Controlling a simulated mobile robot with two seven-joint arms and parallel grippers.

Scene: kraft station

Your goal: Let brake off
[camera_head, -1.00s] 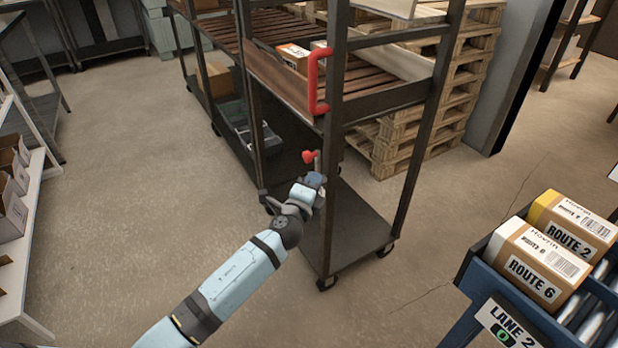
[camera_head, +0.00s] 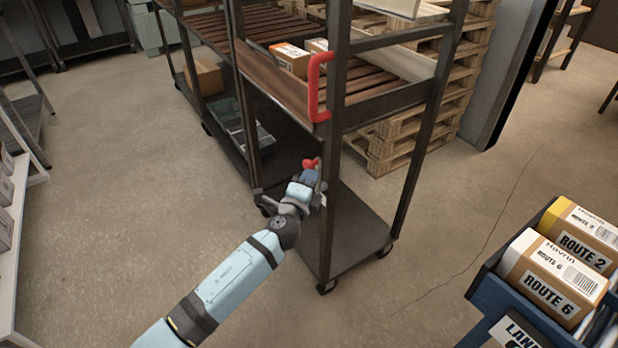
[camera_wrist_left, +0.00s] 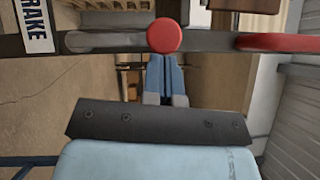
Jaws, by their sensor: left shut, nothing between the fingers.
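The brake lever has a round red knob (camera_head: 309,164) low on the near post of the dark cart (camera_head: 335,150). In the left wrist view the red knob (camera_wrist_left: 164,35) sits at the end of a grey lever arm (camera_wrist_left: 105,41), beside a white BRAKE label (camera_wrist_left: 37,24). My left gripper (camera_head: 312,177) is at the post, just below the knob. In the wrist view its blue fingers (camera_wrist_left: 165,72) are shut and empty, with their tips right at the knob's edge; whether they touch it I cannot tell. My right gripper is out of view.
A red handle (camera_head: 314,88) is higher on the same post. The cart's upper deck holds cartons (camera_head: 291,60). Wooden pallets (camera_head: 425,125) stand behind it. A blue lane rack with ROUTE boxes (camera_head: 552,278) is at the lower right. The floor left of the cart is clear.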

